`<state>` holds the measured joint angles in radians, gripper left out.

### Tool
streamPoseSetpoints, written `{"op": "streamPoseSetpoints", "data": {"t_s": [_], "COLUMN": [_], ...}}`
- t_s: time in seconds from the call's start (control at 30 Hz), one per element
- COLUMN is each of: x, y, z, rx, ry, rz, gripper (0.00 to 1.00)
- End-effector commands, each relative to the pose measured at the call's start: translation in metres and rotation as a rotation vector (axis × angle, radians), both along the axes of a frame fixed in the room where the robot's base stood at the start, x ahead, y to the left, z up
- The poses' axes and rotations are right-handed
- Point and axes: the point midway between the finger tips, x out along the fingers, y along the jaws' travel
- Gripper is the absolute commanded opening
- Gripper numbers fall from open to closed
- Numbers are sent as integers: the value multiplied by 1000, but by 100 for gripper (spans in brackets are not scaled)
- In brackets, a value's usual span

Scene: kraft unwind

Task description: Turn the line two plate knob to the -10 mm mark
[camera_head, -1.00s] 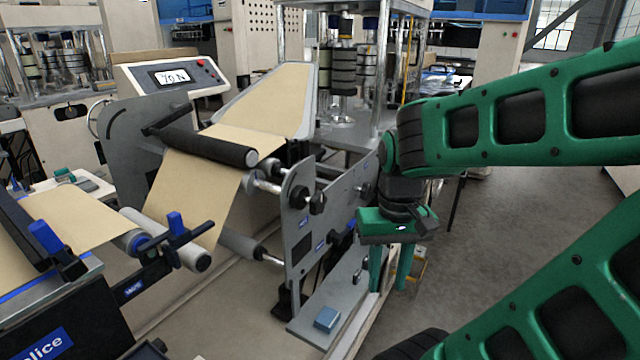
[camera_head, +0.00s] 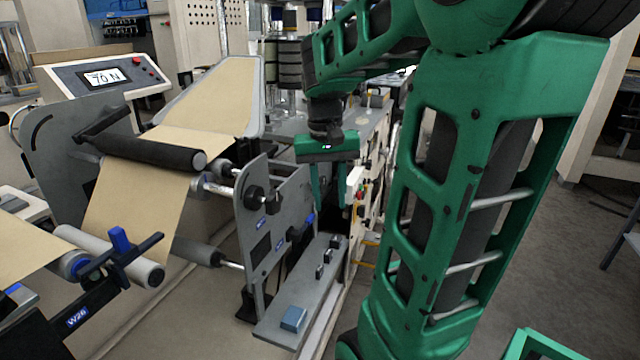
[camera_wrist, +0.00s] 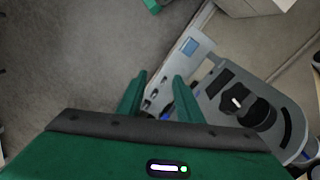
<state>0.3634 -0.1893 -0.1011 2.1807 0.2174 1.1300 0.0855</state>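A black knob (camera_head: 252,197) sits on the upper part of an upright grey side plate (camera_head: 252,235), at the end of the paper rollers. In the wrist view a black knob (camera_wrist: 258,113) stands on a grey plate (camera_wrist: 222,100), right of the fingers, with a small white mark beside it. I cannot read a -10 mm mark or a line number. My gripper (camera_head: 328,190) hangs fingers down, right of the plate and apart from the knob. The wrist view shows the gripper's two fingers (camera_wrist: 160,82) apart with nothing between them.
A second dark knob (camera_head: 299,230) sits lower on the plate. Open floor (camera_head: 500,235) lies to the right.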

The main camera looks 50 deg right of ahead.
Motion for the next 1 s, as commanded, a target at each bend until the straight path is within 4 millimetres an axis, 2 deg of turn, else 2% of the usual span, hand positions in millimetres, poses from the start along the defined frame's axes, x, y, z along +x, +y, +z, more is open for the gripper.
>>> {"op": "streamPoseSetpoints", "data": {"t_s": [0.03, 0.23, 0.5, 0.63, 0.8, 1.0], "x": [21, 97, 185, 213, 233, 239], "y": [-15, -70, -151, -186, -216, -227], "z": [5, 15, 2, -11, -24, -33], "rx": [-6, -18, 7, 29, 52, 60], "ry": [6, 5, -15, -29, -45, -51], "rz": [-29, -138, -288, -353, -412, -434], "gripper": [33, 33, 33, 33, 33, 33]}}
